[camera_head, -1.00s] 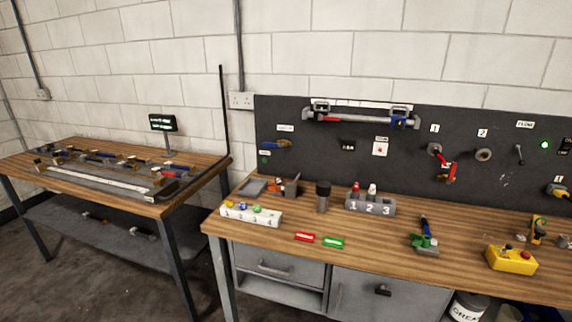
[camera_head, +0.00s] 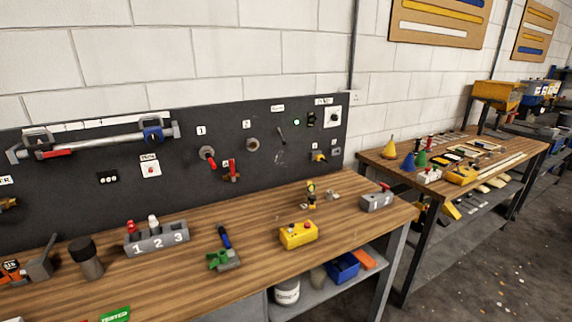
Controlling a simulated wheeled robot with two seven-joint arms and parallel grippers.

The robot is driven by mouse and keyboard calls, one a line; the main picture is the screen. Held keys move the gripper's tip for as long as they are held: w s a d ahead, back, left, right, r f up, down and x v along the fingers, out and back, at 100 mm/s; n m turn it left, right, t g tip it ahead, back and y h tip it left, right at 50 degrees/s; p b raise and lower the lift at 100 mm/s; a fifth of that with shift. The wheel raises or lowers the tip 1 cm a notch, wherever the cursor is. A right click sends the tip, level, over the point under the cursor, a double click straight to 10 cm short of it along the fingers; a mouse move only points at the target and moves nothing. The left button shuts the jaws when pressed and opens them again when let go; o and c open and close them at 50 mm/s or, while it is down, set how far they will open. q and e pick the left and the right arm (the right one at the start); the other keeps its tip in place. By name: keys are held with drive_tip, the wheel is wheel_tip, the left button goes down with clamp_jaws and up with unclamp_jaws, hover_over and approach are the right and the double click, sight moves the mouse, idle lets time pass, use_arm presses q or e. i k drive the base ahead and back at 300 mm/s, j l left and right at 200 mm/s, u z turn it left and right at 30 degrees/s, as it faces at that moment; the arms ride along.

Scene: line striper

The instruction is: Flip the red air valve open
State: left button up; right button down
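The dark panel (camera_head: 110,165) above the workbench carries two red-handled fittings. One is a round grey fitting with a red part (camera_head: 209,161), just below the label "1". The other is a red lever (camera_head: 232,168) a little lower and to its right, pointing roughly up and down, on a small fitting. I cannot tell for sure which of them is the red air valve, nor whether it is open or shut. Neither of my grippers is in view, and nothing touches the panel fittings.
The bench (camera_head: 185,260) holds a grey block marked 1 2 3 (camera_head: 157,238), a green and blue tool (camera_head: 224,250), a yellow button box (camera_head: 299,235) and a dark cylinder (camera_head: 86,257). A second table (camera_head: 375,160) stands at the right, with a floor gap between.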

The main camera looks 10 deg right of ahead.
sight(231, 162)
drive_tip(key=i+z, duration=0.15)
drive_tip(key=z, duration=0.3)
drive_tip(key=i+j+z, duration=0.1)
drive_tip(key=z, duration=0.35)
drive_tip(key=i+j+z, duration=0.1)
drive_tip(key=z, duration=0.35)
